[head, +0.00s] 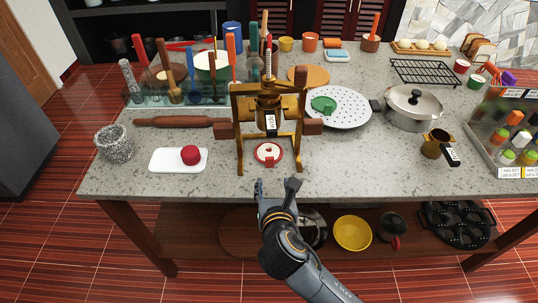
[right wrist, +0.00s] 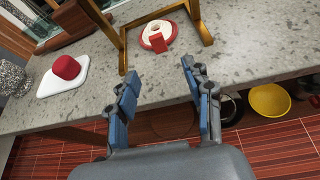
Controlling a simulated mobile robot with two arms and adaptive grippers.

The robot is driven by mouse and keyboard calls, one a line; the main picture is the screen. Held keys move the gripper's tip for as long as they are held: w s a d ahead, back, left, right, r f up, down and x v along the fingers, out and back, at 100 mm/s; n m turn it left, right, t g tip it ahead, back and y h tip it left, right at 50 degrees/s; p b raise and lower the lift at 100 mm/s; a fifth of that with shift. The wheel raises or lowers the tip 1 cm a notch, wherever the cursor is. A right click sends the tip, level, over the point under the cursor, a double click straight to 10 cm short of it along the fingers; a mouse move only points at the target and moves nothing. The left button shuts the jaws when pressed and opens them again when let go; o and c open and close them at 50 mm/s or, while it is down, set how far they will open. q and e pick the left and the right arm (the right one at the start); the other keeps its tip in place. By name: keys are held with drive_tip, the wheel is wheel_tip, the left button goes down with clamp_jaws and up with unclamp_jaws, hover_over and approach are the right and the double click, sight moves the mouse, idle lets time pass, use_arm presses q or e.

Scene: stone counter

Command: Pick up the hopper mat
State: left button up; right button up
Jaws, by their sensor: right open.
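The hopper mat appears to be the round red-and-white piece (head: 267,152) with a small red tab, lying flat on the counter between the feet of the brown hopper stand (head: 240,112). A brass hopper (head: 267,118) with a label hangs in the stand above it. The mat also shows beyond the fingers in the right wrist view (right wrist: 157,44). My right gripper (head: 276,186) is open and empty at the counter's front edge, just short of the mat and apart from it. It also shows in the right wrist view (right wrist: 160,72). My left gripper is not in view.
The stand's legs rise on both sides of the mat. A white board (head: 170,161) with a red lump (head: 190,155) lies left, a rolling pin (head: 175,122) behind it. A perforated plate (head: 350,114) and pot (head: 412,107) stand right. The counter front is clear.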

sight(270, 160)
drive_tip(key=shift+n, duration=0.4)
drive_tip(key=x, duration=0.8)
drive_tip(key=shift+w+a+r, duration=0.2)
drive_tip(key=shift+w+a, duration=0.1)
drive_tip(key=shift+w, duration=0.1)
drive_tip(key=shift+r+b+x, duration=0.1)
drive_tip(key=shift+b+x, duration=0.05)
drive_tip(key=shift+x, duration=1.15)
drive_tip(key=shift+r+b+x, duration=0.15)
drive_tip(key=shift+x, duration=1.15)
drive_tip(key=shift+w, duration=0.1)
clamp_jaws()
